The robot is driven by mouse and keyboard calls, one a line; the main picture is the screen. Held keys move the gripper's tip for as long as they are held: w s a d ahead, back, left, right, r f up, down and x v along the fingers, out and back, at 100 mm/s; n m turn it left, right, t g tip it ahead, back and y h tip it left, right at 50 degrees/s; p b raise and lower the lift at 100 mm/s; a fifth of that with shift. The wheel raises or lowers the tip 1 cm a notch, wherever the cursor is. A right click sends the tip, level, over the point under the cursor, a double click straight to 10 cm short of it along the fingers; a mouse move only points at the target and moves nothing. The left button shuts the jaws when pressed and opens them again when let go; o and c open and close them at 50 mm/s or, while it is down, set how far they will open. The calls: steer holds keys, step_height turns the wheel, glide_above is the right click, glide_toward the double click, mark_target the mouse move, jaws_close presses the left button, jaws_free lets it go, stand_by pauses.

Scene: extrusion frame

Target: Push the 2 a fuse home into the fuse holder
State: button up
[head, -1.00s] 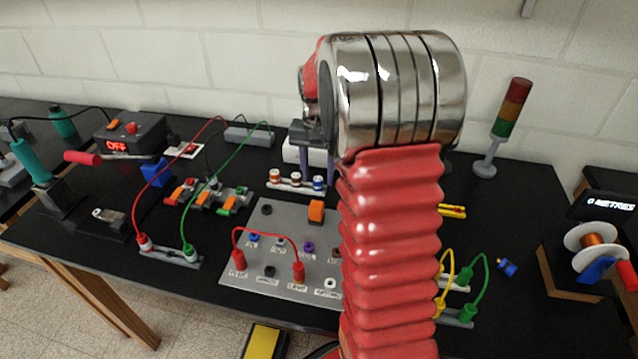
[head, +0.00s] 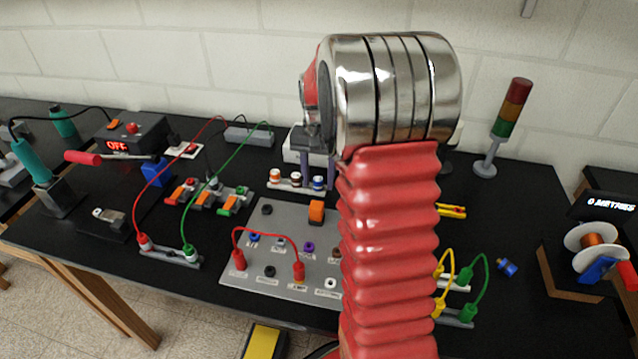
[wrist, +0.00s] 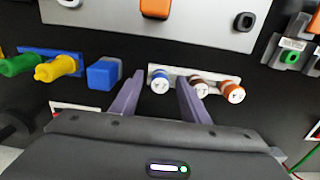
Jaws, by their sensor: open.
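The pale fuse holder (head: 284,187) stands on the black table behind the grey panel and carries three round-capped fuses. In the wrist view its strip (wrist: 178,72) bears a blue-banded fuse (wrist: 160,82), a brown-banded fuse (wrist: 198,87) and an orange-banded fuse (wrist: 231,92). I cannot read which is the 2 A one. My gripper (wrist: 157,98) is open, with one finger on each side of the blue-banded fuse; contact cannot be told. In the head view my gripper (head: 317,175) hangs behind the blue-capped end of the holder, partly hidden by my arm.
The grey socket panel (head: 285,268) with a red lead lies in front of the holder. A blue block (wrist: 103,74) stands beside one finger in the wrist view. A lever-connector strip (head: 207,195) and red and green leads lie left. A signal tower (head: 503,125) stands right.

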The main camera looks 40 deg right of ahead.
mark_target(318, 179)
stand_by(0.4)
jaws_close()
stand_by(0.4)
steer(key=shift+r, duration=0.1)
steer(key=shift+r, duration=0.35)
steer(key=shift+r, duration=0.35)
steer(key=shift+r, duration=0.75)
steer(key=shift+r, duration=0.65)
steer(key=shift+r, duration=0.7)
steer(key=shift+r, duration=0.1)
